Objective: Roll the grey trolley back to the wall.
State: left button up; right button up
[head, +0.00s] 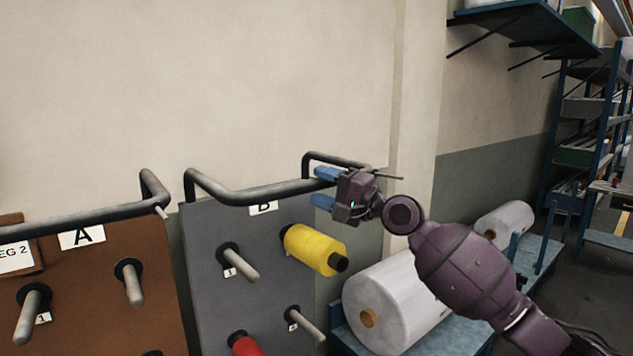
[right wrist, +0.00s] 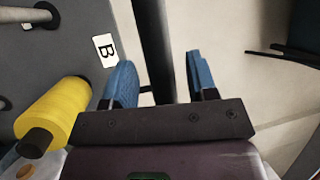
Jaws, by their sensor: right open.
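The grey trolley (head: 215,285) stands in the lower middle of the head view, with a label B and pegs on its panel. Its dark tubular handle (head: 250,195) runs along the top. My right gripper (head: 322,187) is at the right end of this handle, with its blue fingers open. In the right wrist view, the handle (right wrist: 153,40) passes between the two spread fingers (right wrist: 161,80), with a gap on each side. The grey panel (right wrist: 60,60) is on the left there. The wall (head: 250,90) rises behind the trolley. My left gripper is out of view.
A yellow spool (head: 315,250) and a red spool (head: 245,346) sit on the grey trolley's pegs. A brown trolley (head: 90,270) labelled A stands close on the left. Large white rolls (head: 400,300) lie on a blue rack at the right, below my right arm.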

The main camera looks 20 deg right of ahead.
jog(key=shift+x, duration=0.85)
grip_shut()
jog(key=shift+f, duration=0.1)
